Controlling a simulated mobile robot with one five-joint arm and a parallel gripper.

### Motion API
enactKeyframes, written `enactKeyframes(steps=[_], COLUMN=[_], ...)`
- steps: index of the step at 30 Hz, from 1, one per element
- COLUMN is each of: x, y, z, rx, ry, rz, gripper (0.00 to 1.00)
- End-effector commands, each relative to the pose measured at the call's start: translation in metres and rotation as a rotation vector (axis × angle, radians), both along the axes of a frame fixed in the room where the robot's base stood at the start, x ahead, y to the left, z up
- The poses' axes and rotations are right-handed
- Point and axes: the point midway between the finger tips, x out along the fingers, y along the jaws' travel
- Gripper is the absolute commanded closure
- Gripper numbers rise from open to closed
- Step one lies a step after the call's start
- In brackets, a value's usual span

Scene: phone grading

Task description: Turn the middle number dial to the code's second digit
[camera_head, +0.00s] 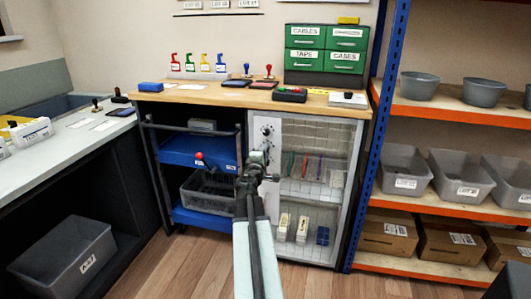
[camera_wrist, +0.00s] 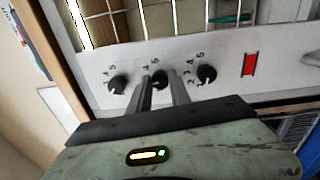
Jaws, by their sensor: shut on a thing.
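Three black number dials sit in a row on a pale panel (camera_wrist: 228,88) in the wrist view. They are the middle dial (camera_wrist: 158,79), one dial (camera_wrist: 117,85) to its left and one dial (camera_wrist: 206,74) to its right. Small digits are printed around each. My gripper (camera_wrist: 160,83) has its two fingers on either side of the middle dial, shut on it. The fingers hide part of that dial and its printed digits, so I cannot read its setting. In the head view my gripper (camera_head: 259,162) is at the panel on the cabinet front, covering part of the dial column.
A red indicator (camera_wrist: 249,64) is on the panel, right of the dials. The wire-front cabinet (camera_head: 347,180) holds pens and boxes. A blue cart (camera_head: 190,152) stands left, shelves (camera_head: 440,115) with grey bins right. The wooden floor (camera_head: 190,262) in front is clear.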

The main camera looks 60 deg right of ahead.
Motion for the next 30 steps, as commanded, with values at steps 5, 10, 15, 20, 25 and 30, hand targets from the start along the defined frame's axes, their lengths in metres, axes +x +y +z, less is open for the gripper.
enactKeyframes(steps=[5,10,15,20,25,30], x=[0.0009,0.0007,0.0007,0.0007,0.0009,0.0012], y=[0.0004,0.0002,0.0001,0.0001,0.0,0.0001], z=[-0.0006,-0.0009,-0.0011,-0.0013,-0.0015,-0.0016], rx=[0.05,0.099,0.148,0.194,0.243,0.292], ry=[-0.157,-0.312,-0.465,-0.61,-0.765,-0.918], rz=[0.002,0.001,0.001,0.0,0.0,0.0], gripper=[1.0,1.0,1.0,1.0,1.0,1.0])
